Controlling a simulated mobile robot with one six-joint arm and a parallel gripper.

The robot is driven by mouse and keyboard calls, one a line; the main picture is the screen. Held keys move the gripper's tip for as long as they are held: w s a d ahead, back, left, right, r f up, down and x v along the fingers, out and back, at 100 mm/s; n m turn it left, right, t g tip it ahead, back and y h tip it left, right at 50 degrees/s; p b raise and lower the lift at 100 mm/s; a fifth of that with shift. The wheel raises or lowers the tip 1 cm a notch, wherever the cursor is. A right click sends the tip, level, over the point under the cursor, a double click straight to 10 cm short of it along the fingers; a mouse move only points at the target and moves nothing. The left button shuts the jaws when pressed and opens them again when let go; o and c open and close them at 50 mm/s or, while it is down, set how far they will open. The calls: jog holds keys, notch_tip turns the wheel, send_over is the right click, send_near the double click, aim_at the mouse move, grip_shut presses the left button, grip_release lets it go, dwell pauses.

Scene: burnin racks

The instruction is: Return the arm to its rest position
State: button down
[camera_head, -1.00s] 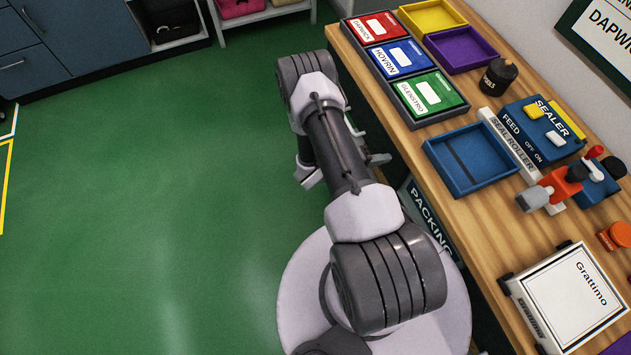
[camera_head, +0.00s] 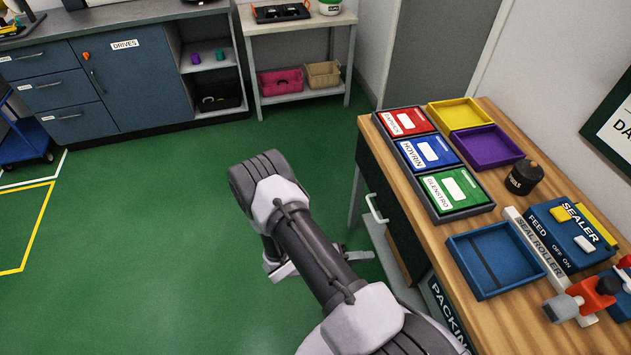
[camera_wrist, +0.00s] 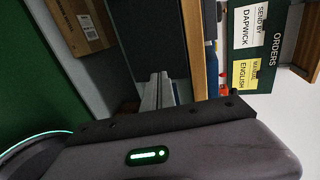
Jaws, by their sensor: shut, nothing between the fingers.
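My arm is folded over the green floor, beside the wooden packing bench (camera_head: 408,203). My gripper (camera_wrist: 158,80) shows in the wrist view with its fingers together and nothing held between them. In the head view only a small grey part of my gripper (camera_head: 358,256) shows to the right of the forearm; the arm hides the rest. It is apart from the bench front.
The bench holds red, blue and green packs in a dark tray (camera_head: 462,212), yellow (camera_head: 460,113) and purple (camera_head: 490,148) trays, a blue tray (camera_head: 497,262) and a sealer (camera_head: 570,235). A bench handle (camera_head: 375,208) sticks out near my arm.

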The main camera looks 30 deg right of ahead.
jog(key=w+a+r+m+g+y, duration=0.1)
jog(key=a+r+m+y, duration=0.2)
jog(key=r+m, duration=0.6)
jog(key=w+a+r+m+y, duration=0.1)
jog(key=a+r+m+y, duration=0.3)
jog(key=r+m, duration=0.6)
jog(key=s+a+r+m+t+y, duration=0.3)
jog(key=a+r+m, duration=0.5)
jog(key=r, duration=0.3)
jog(key=s+a+r+m+t+y, duration=0.4)
jog(key=a+r+m+t+y, duration=0.2)
jog(key=r+m, duration=0.4)
jog(key=a+r+t, duration=0.1)
jog(key=a, duration=0.1)
jog(key=shift+s+a+b, duration=0.25)
jog(key=shift+a+b, duration=0.05)
jog(key=shift+a, duration=0.05)
